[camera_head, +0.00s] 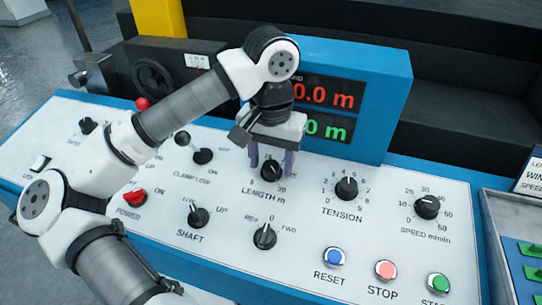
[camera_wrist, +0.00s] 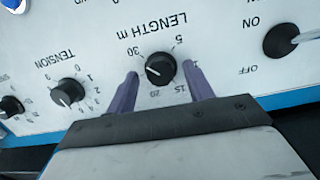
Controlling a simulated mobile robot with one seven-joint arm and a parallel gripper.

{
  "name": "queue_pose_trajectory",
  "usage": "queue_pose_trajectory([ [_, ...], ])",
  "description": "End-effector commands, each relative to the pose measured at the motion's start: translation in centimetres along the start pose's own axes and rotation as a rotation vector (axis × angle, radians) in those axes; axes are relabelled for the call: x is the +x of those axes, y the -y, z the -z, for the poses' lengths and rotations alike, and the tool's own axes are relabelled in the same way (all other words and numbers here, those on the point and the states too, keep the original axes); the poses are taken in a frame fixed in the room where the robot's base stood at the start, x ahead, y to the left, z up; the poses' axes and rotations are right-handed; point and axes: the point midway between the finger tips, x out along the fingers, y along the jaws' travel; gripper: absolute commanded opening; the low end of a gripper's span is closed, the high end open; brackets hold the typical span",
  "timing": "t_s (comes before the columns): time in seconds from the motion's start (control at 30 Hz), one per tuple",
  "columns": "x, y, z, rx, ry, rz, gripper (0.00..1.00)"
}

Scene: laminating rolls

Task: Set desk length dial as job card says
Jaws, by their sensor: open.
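The black length dial (camera_head: 271,172) sits in the panel's middle under the display housing; it also shows in the wrist view (camera_wrist: 161,70). Its white mark appears to point to the left side of the wrist view, near the 30; the exact setting is hard to tell. My gripper (camera_head: 270,164) is open, pointing down, with one purple finger on each side of the dial. In the wrist view the fingers (camera_wrist: 160,74) flank the knob with small gaps and cover some scale numbers. The job card (camera_head: 531,172) is cut off at the right edge; no length is readable.
Beside it are the tension dial (camera_head: 346,188), speed dial (camera_head: 427,207) and shaft switch (camera_head: 198,216). Reset (camera_head: 334,257) and stop (camera_head: 386,270) buttons are in front. The blue display housing (camera_head: 385,90) rises close behind my gripper. Its partly hidden red readout (camera_head: 325,95) shows 0.0 m.

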Motion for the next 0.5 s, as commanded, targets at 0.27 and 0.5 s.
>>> queue_pose_trajectory([
  [0.27, 0.06, 0.01, 0.00, 0.000, 0.000, 0.000, 0.47],
  [0.5, 0.04, 0.00, 0.00, 0.000, 0.000, 0.000, 0.15],
])
